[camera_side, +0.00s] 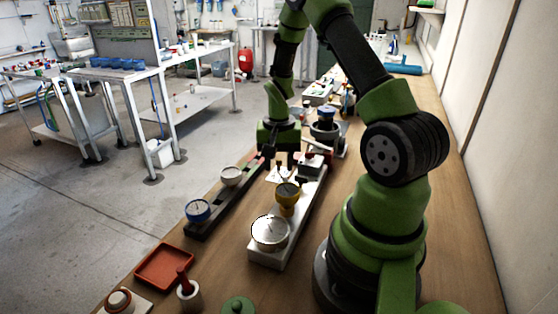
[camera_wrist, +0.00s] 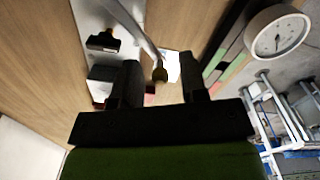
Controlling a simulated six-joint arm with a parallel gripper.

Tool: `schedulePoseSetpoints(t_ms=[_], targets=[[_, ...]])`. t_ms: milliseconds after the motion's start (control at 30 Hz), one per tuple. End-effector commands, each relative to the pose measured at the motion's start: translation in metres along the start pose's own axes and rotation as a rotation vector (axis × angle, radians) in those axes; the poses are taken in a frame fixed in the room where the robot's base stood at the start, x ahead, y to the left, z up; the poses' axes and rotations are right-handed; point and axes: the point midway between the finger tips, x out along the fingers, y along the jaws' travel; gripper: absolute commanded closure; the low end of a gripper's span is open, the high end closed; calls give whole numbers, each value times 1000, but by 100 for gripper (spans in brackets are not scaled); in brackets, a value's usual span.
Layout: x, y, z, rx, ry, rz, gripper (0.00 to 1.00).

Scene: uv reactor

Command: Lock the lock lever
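In the wrist view, a curved grey metal lever (camera_wrist: 140,32) with a brownish-yellow knob (camera_wrist: 160,75) at its end comes down from the top. I take it to be the lock lever. My gripper (camera_wrist: 160,83) is open, with one dark finger on each side of the knob and a visible gap to each. I cannot tell how deep the knob sits between them. In the side view my gripper (camera_side: 283,162) points down over the far part of the white-based fixture (camera_side: 262,251). I cannot make out the lever clearly there.
The fixture carries a white-faced gauge (camera_side: 270,232) and a yellow gauge (camera_side: 288,194). A dark rail to the left bears a blue-rimmed gauge (camera_side: 198,210). A red tray (camera_side: 165,267) lies in front. A black handle (camera_wrist: 103,41) stands left of the lever.

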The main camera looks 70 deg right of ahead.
Motion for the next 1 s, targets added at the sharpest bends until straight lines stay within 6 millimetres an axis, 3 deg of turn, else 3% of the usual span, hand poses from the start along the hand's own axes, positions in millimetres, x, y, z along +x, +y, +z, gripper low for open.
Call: schedulePoseSetpoints(t_ms=[133, 300, 667, 1000], targets=[[0, 0, 0, 0, 0, 0, 60], [0, 0, 0, 0, 0, 0, 99], [-1, -2, 1, -22, 0, 0, 100], [-1, -15, 8, -210, -1, 1, 100]])
